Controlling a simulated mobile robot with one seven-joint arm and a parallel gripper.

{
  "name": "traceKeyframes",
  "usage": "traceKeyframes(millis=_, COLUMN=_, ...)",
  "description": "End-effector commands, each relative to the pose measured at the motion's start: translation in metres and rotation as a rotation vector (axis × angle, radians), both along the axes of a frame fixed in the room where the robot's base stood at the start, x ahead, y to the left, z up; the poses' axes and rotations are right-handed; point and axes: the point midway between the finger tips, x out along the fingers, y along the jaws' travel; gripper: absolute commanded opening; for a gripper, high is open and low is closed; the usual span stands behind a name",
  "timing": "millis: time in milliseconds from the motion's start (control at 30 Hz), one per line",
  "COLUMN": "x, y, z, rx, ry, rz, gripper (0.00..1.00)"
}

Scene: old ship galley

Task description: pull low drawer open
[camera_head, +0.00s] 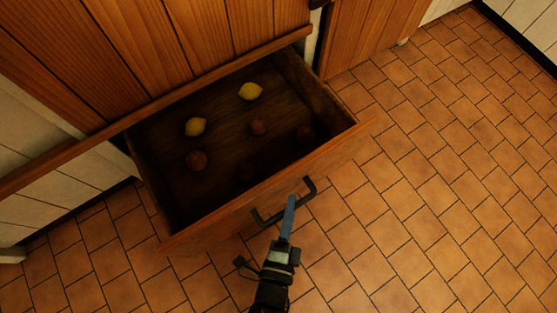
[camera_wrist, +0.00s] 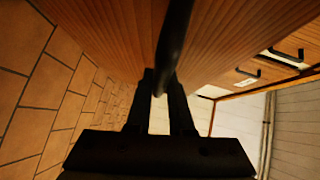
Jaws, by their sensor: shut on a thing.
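The low drawer (camera_head: 265,198) stands pulled well out from the wooden cabinet, and its inside shows from above. Its dark bar handle (camera_head: 308,188) is on the front panel. My gripper (camera_head: 289,205) is at the handle, its fingers around the bar. In the wrist view my gripper (camera_wrist: 160,88) is shut on the dark handle (camera_wrist: 175,40), with the wooden drawer front (camera_wrist: 110,35) close behind it.
In the drawer lie two lemons (camera_head: 250,91) (camera_head: 195,126) and several brownish round things (camera_head: 197,160). The cabinet front (camera_head: 190,40) rises behind. The tiled floor (camera_head: 440,180) is clear to the right. Other handled drawer fronts (camera_wrist: 284,55) show in the wrist view.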

Motion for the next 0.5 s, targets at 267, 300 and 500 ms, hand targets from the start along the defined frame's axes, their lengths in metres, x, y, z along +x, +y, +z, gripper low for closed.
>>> traceKeyframes(millis=267, x=-0.017, y=-0.010, z=0.000, rx=0.001, ry=0.001, rz=0.005, gripper=0.00)
traceKeyframes(millis=300, x=-0.018, y=-0.011, z=0.000, rx=0.001, ry=0.001, rz=0.005, gripper=0.00)
traceKeyframes(millis=500, x=-0.018, y=-0.011, z=0.000, rx=0.001, ry=0.000, rz=0.005, gripper=0.00)
